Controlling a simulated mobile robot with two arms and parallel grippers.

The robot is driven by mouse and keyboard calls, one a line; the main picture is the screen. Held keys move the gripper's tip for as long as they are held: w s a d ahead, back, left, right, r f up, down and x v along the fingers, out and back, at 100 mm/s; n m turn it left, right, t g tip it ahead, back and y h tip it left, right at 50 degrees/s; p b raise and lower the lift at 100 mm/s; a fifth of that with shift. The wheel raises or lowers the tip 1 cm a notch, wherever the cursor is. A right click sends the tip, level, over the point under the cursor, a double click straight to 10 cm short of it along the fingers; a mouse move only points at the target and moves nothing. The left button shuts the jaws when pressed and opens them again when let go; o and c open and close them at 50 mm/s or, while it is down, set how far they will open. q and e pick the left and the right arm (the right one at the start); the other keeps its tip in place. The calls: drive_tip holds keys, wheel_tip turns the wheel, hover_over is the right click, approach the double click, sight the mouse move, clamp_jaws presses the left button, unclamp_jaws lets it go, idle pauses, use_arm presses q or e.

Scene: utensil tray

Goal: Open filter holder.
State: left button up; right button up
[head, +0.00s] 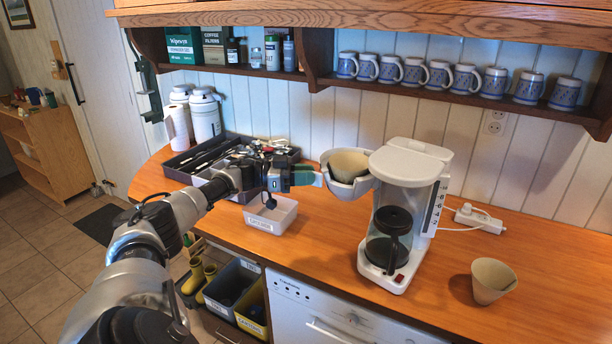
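The white coffee maker (409,168) stands upright on the wooden counter, its dark glass carafe (388,240) on the base. Its filter holder (345,187) is swung out to the left of the body, and a tan paper filter (349,163) sits inside. My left gripper (312,177) is at the left side of the holder, its fingertips close to or touching the rim. Whether the fingers are apart or closed is too small to tell. My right gripper is not in view.
A second tan filter (492,281) stands on the counter at the right. A white labelled box (270,216) and a dark utensil tray (180,170) lie near my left arm. A power strip (478,218) is behind right.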

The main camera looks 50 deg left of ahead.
use_arm(q)
drive_tip(key=b+v, duration=0.4)
drive_tip(key=v, duration=0.6)
drive_tip(key=shift+s+a, duration=0.25)
drive_tip(key=shift+s, duration=0.05)
